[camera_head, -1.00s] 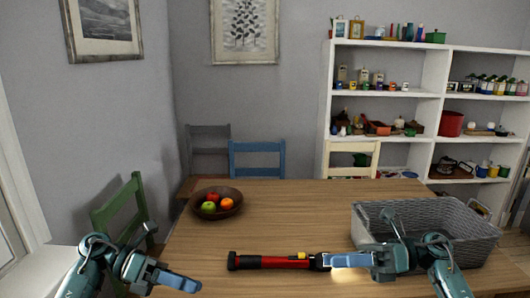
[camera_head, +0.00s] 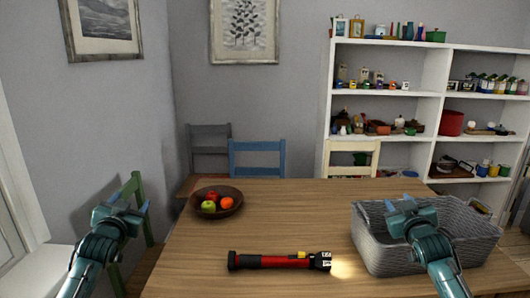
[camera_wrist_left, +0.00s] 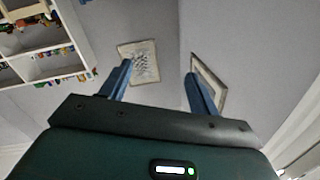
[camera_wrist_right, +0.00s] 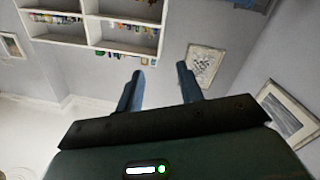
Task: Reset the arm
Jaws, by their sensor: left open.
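My left gripper (camera_head: 124,203) is raised at the left of the table, over the green chair in the picture. In the left wrist view its two blue fingers (camera_wrist_left: 158,84) stand apart with nothing between them. My right gripper (camera_head: 406,201) is raised in front of the grey basket in the picture. In the right wrist view its fingers (camera_wrist_right: 160,88) are apart and empty. A red and black flashlight (camera_head: 280,261) lies on the wooden table (camera_head: 300,215), its lit end to the right. Neither gripper touches it.
A grey woven basket (camera_head: 370,240) stands at the table's right. A brown bowl (camera_head: 232,208) of fruit sits at the back left. Green (camera_head: 132,186), blue (camera_head: 257,147) and cream (camera_head: 352,147) chairs surround the table. A white shelf (camera_head: 436,97) stands behind. The table's middle is clear.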

